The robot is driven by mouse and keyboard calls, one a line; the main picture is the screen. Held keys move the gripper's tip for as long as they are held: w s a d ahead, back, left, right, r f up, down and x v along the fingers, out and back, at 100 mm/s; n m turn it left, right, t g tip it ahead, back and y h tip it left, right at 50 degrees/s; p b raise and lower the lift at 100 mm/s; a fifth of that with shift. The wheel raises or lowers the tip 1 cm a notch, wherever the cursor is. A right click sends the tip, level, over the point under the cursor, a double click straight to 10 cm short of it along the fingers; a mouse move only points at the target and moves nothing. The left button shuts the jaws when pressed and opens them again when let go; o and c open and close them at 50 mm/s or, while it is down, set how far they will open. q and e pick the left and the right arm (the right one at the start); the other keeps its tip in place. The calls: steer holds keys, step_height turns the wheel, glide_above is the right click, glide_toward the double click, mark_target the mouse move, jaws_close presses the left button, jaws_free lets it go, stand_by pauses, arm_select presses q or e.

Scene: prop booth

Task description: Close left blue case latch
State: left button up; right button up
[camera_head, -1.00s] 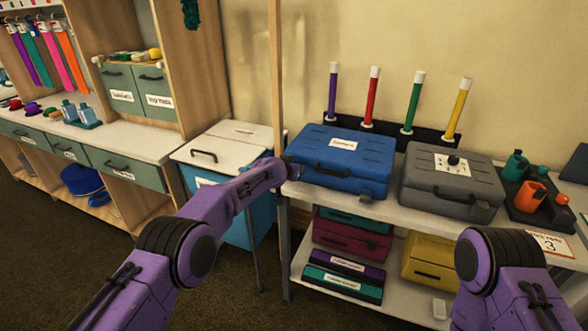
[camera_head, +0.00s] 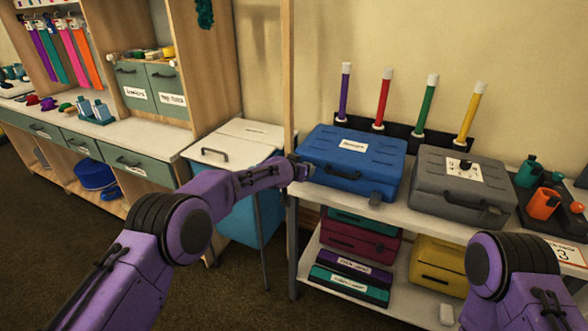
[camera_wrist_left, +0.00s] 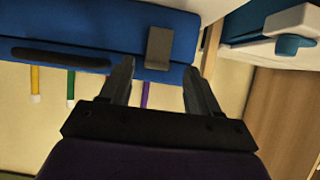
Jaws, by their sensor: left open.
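The blue case (camera_head: 350,155) lies shut on the white shelf top, with a white label on its lid. My left gripper (camera_wrist_left: 160,84) is at the case's left front corner, open and empty. In the upside-down left wrist view, the case front (camera_wrist_left: 120,22) shows a grey latch (camera_wrist_left: 159,48) and a dark handle (camera_wrist_left: 60,57). The latch appears between the lines of my two fingers, with the fingertips near its level. I cannot tell whether they touch it. In the head view my arm hides this left latch. The right latch (camera_head: 376,197) shows there. My right gripper is out of view.
A grey case (camera_head: 460,190) stands close to the right of the blue case. Several coloured wands (camera_head: 383,98) stand in a black rack behind. A white-lidded bin (camera_head: 232,150) and a wooden post (camera_head: 288,75) are on the left. More cases lie on the shelf below.

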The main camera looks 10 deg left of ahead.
arm_select(q)
steer(key=b+v, duration=0.1)
steer(key=v, duration=0.7)
steer(key=shift+s+r, duration=0.15)
steer(key=shift+s, duration=0.1)
steer(key=shift+d, duration=0.1)
